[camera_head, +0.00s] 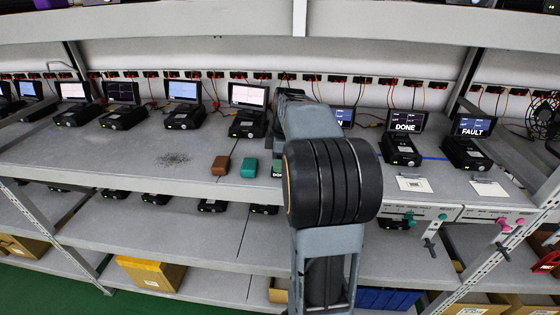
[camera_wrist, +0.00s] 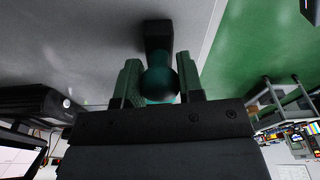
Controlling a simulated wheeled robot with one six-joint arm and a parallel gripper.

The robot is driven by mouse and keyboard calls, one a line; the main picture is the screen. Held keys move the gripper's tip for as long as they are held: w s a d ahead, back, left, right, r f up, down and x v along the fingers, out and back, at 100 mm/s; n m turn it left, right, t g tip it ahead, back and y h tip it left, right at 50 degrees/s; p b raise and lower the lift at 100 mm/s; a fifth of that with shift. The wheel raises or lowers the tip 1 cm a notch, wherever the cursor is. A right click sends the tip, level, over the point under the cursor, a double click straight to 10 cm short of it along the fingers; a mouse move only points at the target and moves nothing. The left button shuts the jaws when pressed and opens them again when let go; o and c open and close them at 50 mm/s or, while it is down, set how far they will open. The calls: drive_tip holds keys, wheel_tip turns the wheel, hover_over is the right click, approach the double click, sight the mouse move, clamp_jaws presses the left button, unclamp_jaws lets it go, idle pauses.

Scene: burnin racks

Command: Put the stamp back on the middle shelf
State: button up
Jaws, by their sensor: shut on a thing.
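The stamp, with a rounded teal handle (camera_wrist: 160,82) and a dark block end (camera_wrist: 157,35), shows in the wrist view. My gripper (camera_wrist: 162,88) is shut on the handle, with one green finger on each side. The dark block points away from the jaws, beside a grey surface (camera_wrist: 80,35). I cannot tell whether it touches that surface. In the head view my arm hides the gripper and the stamp. The device-bearing shelf (camera_head: 120,160) lies between a higher shelf and lower ones.
Several black devices with screens line the shelf's back, including a DONE screen (camera_head: 405,122) and a FAULT screen (camera_head: 473,127). White cards (camera_head: 414,184) lie at right. The upper shelf edge (camera_head: 200,22) hangs overhead. Bare room lies left of the brown block, around a dark speckled patch (camera_head: 173,159).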

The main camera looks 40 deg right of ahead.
drive_tip(key=shift+f, duration=0.15)
drive_tip(key=o, duration=0.7)
drive_tip(key=shift+o, duration=0.2)
drive_tip(key=shift+s+d+r, duration=0.15)
drive_tip(key=shift+d+r, duration=0.05)
drive_tip(key=shift+r, duration=1.5)
drive_tip(key=shift+s+d+r, duration=0.1)
drive_tip(key=shift+d+r, duration=0.05)
drive_tip(key=shift+r, duration=1.55)
drive_tip(key=shift+a+r, duration=0.25)
drive_tip(key=shift+a, duration=0.05)
drive_tip(key=s+a+f+m+t, duration=0.1)
drive_tip(key=s+a+f+m, duration=0.2)
drive_tip(key=a, duration=0.4)
drive_tip(key=s+a+f+m+t, duration=0.1)
drive_tip(key=s+a+f+m, duration=0.3)
drive_tip(key=s+a, duration=0.1)
drive_tip(key=s+a+f+m+t+h, duration=0.1)
drive_tip(key=s+a+f+m, duration=0.2)
drive_tip(key=a, duration=0.5)
drive_tip(key=shift+s+a+f+m+t, duration=0.2)
drive_tip(key=shift+s+a+m+t, duration=0.1)
drive_tip(key=shift+s+m, duration=0.2)
